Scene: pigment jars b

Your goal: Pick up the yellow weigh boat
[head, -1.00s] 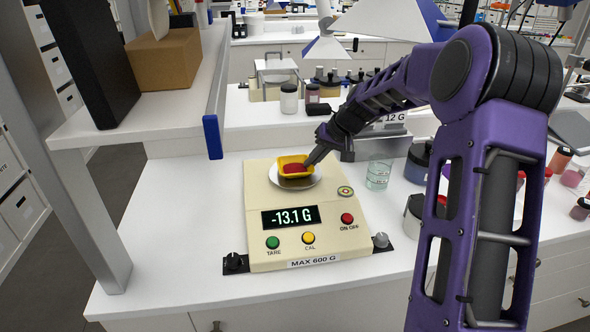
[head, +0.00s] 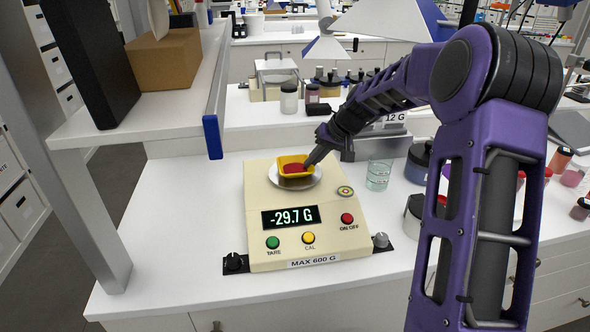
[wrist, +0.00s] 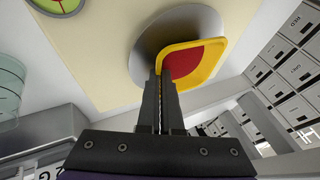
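The yellow weigh boat (head: 283,160), holding red powder (head: 293,169), is over the round metal pan (head: 313,182) of a cream balance. It also shows in the wrist view (wrist: 214,58). My gripper (head: 308,163) reaches in from the right, its fingertips at the boat's near rim. In the wrist view my gripper (wrist: 161,76) has its two fingers almost together, pinching the boat's edge. A dark shadow lies on the pan under the boat; whether the boat is fully clear of the pan is hard to tell.
The balance (head: 260,255) display (head: 290,217) reads -29.7 G. A glass beaker (head: 378,175) and dark jars stand to its right. A shelf (head: 140,112) with boxes overhangs at left. The white bench left of the balance is clear.

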